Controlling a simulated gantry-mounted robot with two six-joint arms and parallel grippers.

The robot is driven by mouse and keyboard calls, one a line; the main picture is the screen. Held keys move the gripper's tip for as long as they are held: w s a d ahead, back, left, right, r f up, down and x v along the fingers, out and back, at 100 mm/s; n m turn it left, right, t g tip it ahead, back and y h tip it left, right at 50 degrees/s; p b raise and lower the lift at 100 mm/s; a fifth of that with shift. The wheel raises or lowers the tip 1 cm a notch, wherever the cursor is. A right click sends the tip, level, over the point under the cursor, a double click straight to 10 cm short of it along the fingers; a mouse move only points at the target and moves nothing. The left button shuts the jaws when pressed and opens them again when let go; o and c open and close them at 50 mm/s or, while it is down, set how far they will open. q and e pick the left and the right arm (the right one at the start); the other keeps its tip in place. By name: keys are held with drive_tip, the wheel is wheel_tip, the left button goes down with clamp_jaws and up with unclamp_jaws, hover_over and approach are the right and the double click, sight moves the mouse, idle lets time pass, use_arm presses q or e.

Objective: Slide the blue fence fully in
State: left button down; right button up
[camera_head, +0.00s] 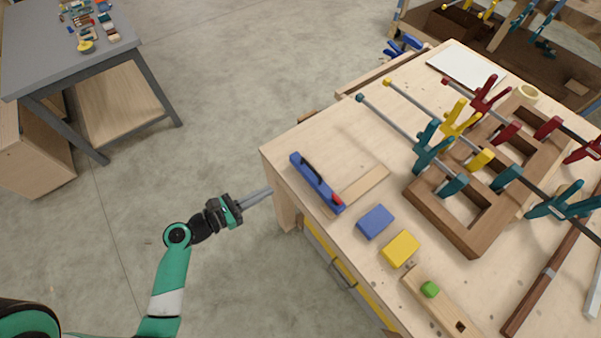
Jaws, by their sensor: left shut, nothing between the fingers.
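The blue fence (316,182) is a long blue bar with a black handle and a red end piece. It lies at the near left edge of the wooden workbench (343,133), beside a pale wooden strip (364,187). My left gripper (268,191) is shut and empty. It is off the bench's left side, to the left of the fence and apart from it in the picture, with its fingers pointing right. My right gripper is out of view.
A blue block (375,221) and a yellow block (401,249) lie near the bench's front edge. A brown wooden frame (427,208) with several bar clamps (432,149) fills the right. A grey table (50,45) stands at the back left. Open floor (220,100) lies between.

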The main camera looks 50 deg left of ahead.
use_arm(q)
drive_tip(key=b+x, duration=0.2)
drive_tip(key=b, duration=0.2)
approach(316, 179)
drive_tip(key=w, duration=0.2)
drive_tip(key=w+a+r, duration=0.2)
drive_tip(key=w, duration=0.1)
drive_tip(key=shift+w+a, duration=0.1)
drive_tip(key=shift+w, duration=0.65)
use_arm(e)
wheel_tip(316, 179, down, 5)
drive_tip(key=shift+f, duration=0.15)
use_arm(q)
drive_tip(key=shift+w, duration=0.1)
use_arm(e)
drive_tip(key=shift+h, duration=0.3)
